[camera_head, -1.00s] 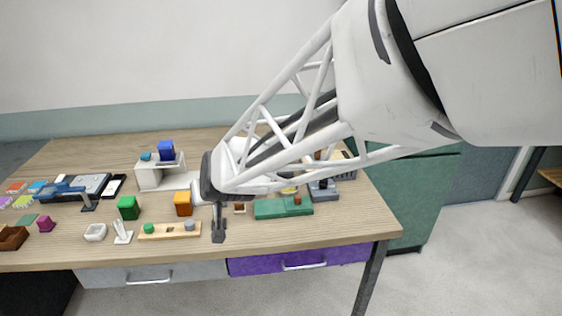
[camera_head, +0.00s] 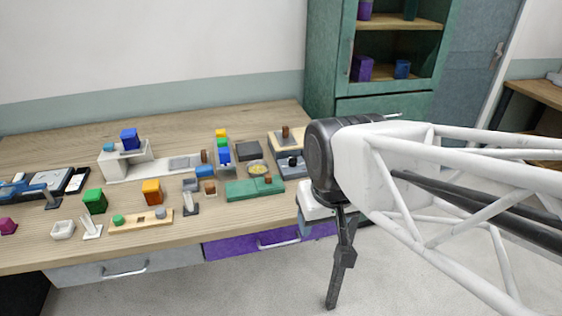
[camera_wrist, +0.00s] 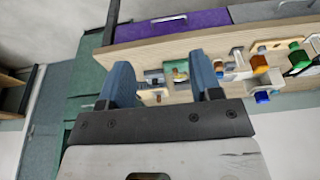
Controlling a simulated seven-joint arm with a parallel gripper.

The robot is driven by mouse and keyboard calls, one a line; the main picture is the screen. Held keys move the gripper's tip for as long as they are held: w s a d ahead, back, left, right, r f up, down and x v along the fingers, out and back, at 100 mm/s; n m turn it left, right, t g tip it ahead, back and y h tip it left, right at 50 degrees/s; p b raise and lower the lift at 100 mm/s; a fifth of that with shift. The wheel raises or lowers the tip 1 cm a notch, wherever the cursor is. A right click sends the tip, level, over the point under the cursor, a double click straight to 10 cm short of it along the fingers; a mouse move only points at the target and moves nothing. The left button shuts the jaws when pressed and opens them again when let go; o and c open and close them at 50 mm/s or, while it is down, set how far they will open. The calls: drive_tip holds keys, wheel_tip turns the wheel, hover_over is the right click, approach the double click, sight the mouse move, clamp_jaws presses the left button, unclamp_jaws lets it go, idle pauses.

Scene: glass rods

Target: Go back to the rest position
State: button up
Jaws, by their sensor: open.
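My gripper (camera_head: 345,250) hangs pointing down at the right end of the table, apart from the objects on it. In the wrist view my gripper (camera_wrist: 163,78) shows two blue fingers spread wide. Nothing is held between them; the tabletop things seen there lie farther off.
The wooden table (camera_head: 245,213) carries a green block (camera_head: 95,201), an orange block (camera_head: 151,191), a white stand (camera_head: 118,166) and a green case (camera_head: 246,190). A purple drawer (camera_head: 240,246) is below. A green cabinet (camera_head: 327,60) stands behind. Floor at right is clear.

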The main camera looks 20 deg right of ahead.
drive_tip(key=shift+s+d, duration=0.35)
drive_tip(key=shift+s, duration=0.25)
drive_tip(key=shift+o, duration=0.4)
drive_tip(key=shift+w, duration=0.15)
drive_tip(key=w+a+r+n+g, duration=0.1)
drive_tip(key=w+a+n, duration=0.2)
drive_tip(key=w+a, duration=0.35)
drive_tip(key=w+a+r+n, duration=0.2)
drive_tip(key=w+a+n, duration=0.1)
drive_tip(key=w, duration=0.6)
drive_tip(key=w+a+f+n, duration=0.3)
drive_tip(key=w+a+n, duration=0.3)
drive_tip(key=w+a, duration=0.8)
drive_tip(key=w+a+f+n, duration=0.2)
drive_tip(key=a+f, duration=0.3)
drive_tip(key=a, duration=0.6)
drive_tip(key=w+a+f+n+g, duration=0.1)
drive_tip(key=a+f+n, duration=0.4)
drive_tip(key=a, duration=0.7)
drive_tip(key=w+a+f+n+g, duration=0.1)
drive_tip(key=w+a+f+n, duration=0.2)
drive_tip(key=a+f, duration=0.4)
drive_tip(key=a, duration=0.5)
drive_tip(key=shift+w+a+f+n, duration=0.25)
drive_tip(key=shift+w+n, duration=0.05)
